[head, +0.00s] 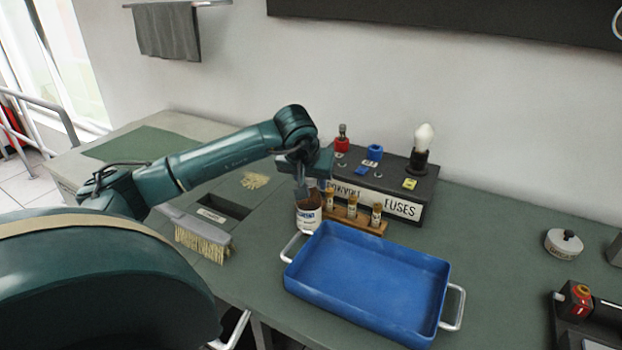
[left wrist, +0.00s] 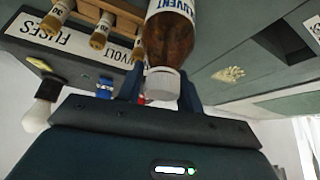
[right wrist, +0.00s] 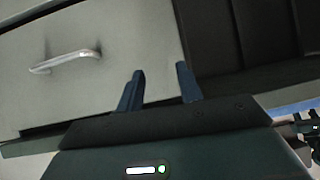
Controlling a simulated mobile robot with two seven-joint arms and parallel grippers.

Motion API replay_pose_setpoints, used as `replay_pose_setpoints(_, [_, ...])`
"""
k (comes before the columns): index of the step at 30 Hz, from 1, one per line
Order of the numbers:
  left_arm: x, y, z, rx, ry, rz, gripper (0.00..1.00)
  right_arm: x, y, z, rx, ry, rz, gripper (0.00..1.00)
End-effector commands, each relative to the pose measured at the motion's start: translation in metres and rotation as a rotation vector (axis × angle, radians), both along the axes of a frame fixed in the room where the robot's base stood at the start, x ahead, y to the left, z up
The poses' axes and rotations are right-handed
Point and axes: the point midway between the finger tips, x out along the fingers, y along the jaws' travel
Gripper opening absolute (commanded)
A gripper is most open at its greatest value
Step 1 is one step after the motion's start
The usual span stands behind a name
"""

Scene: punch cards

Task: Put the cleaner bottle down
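The cleaner bottle (head: 309,212), brown with a white label, is upright on or just above the counter, behind the blue tray's left corner. My left gripper (head: 312,180) is above it. In the left wrist view the bottle (left wrist: 169,40) points its white cap at the gripper. The two fingers of the left gripper (left wrist: 162,88) sit on either side of the cap and appear closed on it. The frames do not clearly show whether the bottle's base touches the counter. My right gripper (right wrist: 160,88) is open and empty in the right wrist view.
The blue tray (head: 370,285) is close in front of the bottle. A wooden rack (head: 372,229) of small vials and the fuse box (head: 385,187) stand just right of it. A brush (head: 203,243) lies to the left. In the right wrist view a drawer handle (right wrist: 65,61) shows.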

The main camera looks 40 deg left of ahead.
Motion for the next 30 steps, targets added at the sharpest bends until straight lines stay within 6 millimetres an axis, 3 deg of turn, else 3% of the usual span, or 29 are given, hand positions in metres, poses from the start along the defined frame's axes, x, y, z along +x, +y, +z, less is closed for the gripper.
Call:
replay_pose_setpoints(4, [0.0, 0.0, 0.0, 0.0, 0.0, 0.0, 0.48, 0.0, 0.0, 0.0, 0.0, 0.0, 0.0, 0.36])
replay_pose_setpoints(14, [-0.001, -0.001, 0.006, 0.001, -0.001, -0.001, 0.48, 0.0, 0.0, 0.002, 0.0, 0.0, 0.0, 0.36])
replay_pose_setpoints(30, [-0.046, -0.023, 0.093, 0.001, -0.004, -0.001, 0.48, 0.0, 0.001, 0.002, 0.004, -0.007, 0.003, 0.36])
